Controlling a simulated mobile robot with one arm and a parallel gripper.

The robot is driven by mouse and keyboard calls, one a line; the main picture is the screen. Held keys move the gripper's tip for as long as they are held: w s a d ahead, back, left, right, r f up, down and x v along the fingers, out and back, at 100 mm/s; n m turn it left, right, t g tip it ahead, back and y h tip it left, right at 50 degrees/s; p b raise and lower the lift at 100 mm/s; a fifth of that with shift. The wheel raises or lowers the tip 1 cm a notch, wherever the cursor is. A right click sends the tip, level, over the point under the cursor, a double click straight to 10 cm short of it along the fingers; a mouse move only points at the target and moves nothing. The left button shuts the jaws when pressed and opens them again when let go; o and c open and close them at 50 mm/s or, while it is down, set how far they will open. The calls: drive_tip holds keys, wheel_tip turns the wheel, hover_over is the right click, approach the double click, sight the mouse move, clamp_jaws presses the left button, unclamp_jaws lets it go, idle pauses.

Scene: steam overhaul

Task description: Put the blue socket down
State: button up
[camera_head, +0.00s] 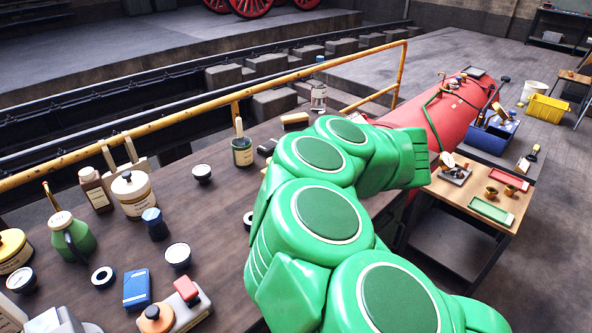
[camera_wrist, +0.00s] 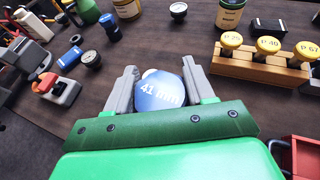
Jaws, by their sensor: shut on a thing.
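In the wrist view my gripper (camera_wrist: 157,76) is shut on a blue socket (camera_wrist: 160,95) marked "41 mm", with one grey finger on each side of it. The socket is over the dark wooden table (camera_wrist: 190,50); I cannot tell whether its underside touches the wood. In the head view my green arm hides the gripper and the held socket. A second, darker blue socket-like piece (camera_head: 154,223) stands on the table at left; it also seems to show in the wrist view (camera_wrist: 110,27).
A grey and orange tool (camera_wrist: 57,88) lies left. Jars, a green oil can (camera_head: 72,238) and a blue box (camera_head: 137,288) crowd the table's left. Bare wood shows beyond the gripper.

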drive_tip(key=shift+s+r, duration=0.25)
drive_tip(key=shift+s, duration=0.2)
drive_tip(key=s+a+n+g, duration=0.1)
drive_tip(key=s+a, duration=0.1)
drive_tip(key=a, duration=1)
drive_tip(key=s+a, duration=0.2)
drive_tip(key=a, duration=1)
drive_tip(key=shift+y, duration=0.4)
drive_tip(key=shift+w+a+f, duration=1.25)
drive_tip(key=shift+w+f, duration=0.7)
drive_tip(key=shift+f, duration=0.2)
drive_tip(key=shift+w+a+f, duration=1.25)
drive_tip(key=shift+w+f, duration=0.7)
drive_tip(key=shift+f, duration=0.15)
drive_tip(key=shift+w+a+f, duration=1.25)
drive_tip(key=shift+w+f, duration=0.7)
drive_tip(key=shift+f, duration=0.2)
drive_tip(key=o, duration=1.5)
drive_tip(key=shift+f, duration=0.1)
drive_tip(key=shift+c, duration=0.2)
